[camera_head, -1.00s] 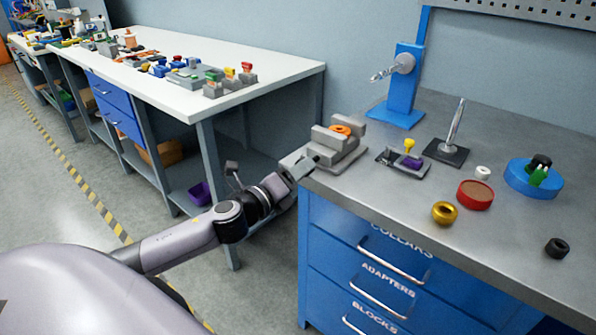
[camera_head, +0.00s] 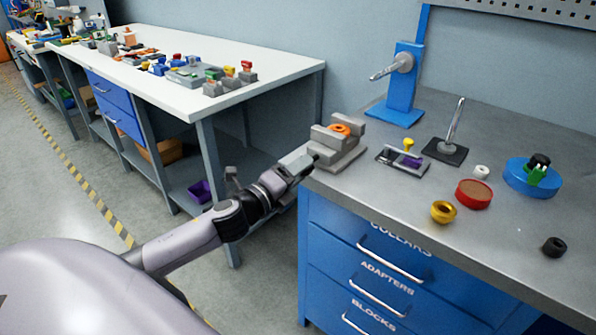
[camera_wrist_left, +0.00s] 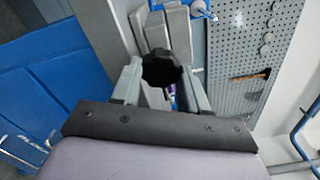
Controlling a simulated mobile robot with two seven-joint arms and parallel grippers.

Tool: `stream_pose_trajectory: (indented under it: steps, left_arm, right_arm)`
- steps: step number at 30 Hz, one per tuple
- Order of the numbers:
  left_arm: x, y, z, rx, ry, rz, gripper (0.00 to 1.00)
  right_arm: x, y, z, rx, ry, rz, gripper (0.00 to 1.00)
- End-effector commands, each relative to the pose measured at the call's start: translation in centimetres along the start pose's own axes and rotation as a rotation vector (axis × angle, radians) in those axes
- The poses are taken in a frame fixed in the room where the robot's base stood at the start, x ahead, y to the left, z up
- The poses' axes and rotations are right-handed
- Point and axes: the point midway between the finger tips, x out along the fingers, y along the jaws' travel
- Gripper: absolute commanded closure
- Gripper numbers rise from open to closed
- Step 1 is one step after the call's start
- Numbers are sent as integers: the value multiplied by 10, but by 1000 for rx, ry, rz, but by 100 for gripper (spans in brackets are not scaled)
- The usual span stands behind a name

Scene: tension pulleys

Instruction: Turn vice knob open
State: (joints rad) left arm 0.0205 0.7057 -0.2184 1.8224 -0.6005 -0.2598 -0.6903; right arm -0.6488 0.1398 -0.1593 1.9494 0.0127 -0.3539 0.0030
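The grey vice (camera_head: 345,157) stands at the left edge of the grey workbench, with an orange ring (camera_head: 341,129) between its jaws. My left gripper (camera_head: 309,159) is at the vice's near left end. In the left wrist view, the black vice knob (camera_wrist_left: 163,67) lies between the fingertips of my left gripper (camera_wrist_left: 164,80). Both fingers appear to touch its sides. The knob is mostly hidden in the head view. The grey vice blocks (camera_wrist_left: 178,33) show beyond the knob. My right gripper is not in view.
A white-topped table (camera_head: 250,68) is behind my left arm.

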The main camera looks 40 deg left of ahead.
Motion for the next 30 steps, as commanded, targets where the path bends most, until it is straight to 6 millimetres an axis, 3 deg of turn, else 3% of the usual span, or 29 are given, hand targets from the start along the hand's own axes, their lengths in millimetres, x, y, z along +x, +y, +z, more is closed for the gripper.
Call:
stream_pose_trajectory:
  steps: [1, 2, 3, 14, 30]
  left_arm:
    - [0, 0, 0, -5, -1, 2, 43]
    - [0, 0, 0, -5, -1, 1, 33]
    - [0, 0, 0, -4, 0, 1, 31]
    - [-3, 1, 0, -1, 0, 1, 31]
    - [-60, 2, -1, -2, 0, 3, 31]
  right_arm:
    - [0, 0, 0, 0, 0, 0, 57]
    - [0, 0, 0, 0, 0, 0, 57]
    - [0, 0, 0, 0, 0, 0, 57]
    - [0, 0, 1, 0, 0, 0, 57]
    - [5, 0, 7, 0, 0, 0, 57]
